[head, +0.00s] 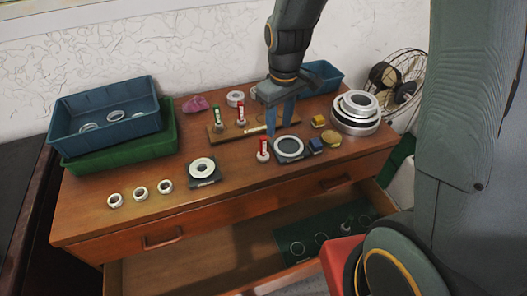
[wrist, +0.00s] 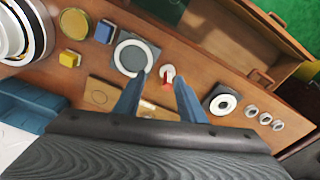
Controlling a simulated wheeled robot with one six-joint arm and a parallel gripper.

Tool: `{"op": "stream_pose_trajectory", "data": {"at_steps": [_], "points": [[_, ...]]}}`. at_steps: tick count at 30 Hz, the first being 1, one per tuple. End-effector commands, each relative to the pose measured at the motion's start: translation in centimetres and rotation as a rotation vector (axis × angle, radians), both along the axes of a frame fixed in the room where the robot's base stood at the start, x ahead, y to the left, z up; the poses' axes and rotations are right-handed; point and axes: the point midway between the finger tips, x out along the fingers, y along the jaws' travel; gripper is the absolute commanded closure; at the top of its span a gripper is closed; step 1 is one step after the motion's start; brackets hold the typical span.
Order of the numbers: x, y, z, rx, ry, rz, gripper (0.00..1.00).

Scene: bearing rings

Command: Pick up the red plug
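A red plug (head: 263,148) with a white base stands upright on the dresser top, just left of a dark square plate with a large ring (head: 288,148). A second red plug (head: 241,113) stands on a wooden board (head: 226,133), beside a green plug (head: 216,118). My gripper (head: 280,131) points down, open and empty, above the dresser behind and right of the front red plug. In the wrist view, the front red plug (wrist: 167,76) shows between and just beyond the open fingers (wrist: 159,80). The board's plugs are hidden there.
A plate with a smaller ring (head: 203,170) and loose rings (head: 140,193) lie to the left. Blue (head: 106,115) and green trays stand at the back left. Yellow and blue blocks and stacked large rings (head: 356,112) are at right. The drawer (head: 190,270) below is open.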

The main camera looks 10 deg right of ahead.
Motion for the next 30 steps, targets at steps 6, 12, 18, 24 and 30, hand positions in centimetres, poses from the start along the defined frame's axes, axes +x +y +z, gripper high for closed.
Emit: {"op": "stream_pose_trajectory", "data": {"at_steps": [6,12,18,24,30], "points": [[3.0,3.3,-3.5,-0.018,0.062,0.219,0.63],[3.5,4.1,-4.7,-0.022,0.079,0.279,0.63],[3.5,4.2,-6.4,-0.022,0.081,0.281,0.63],[3.3,4.2,-7.8,-0.023,0.080,0.280,0.63],[2.9,4.2,-9.9,-0.022,0.082,0.279,0.63]]}}
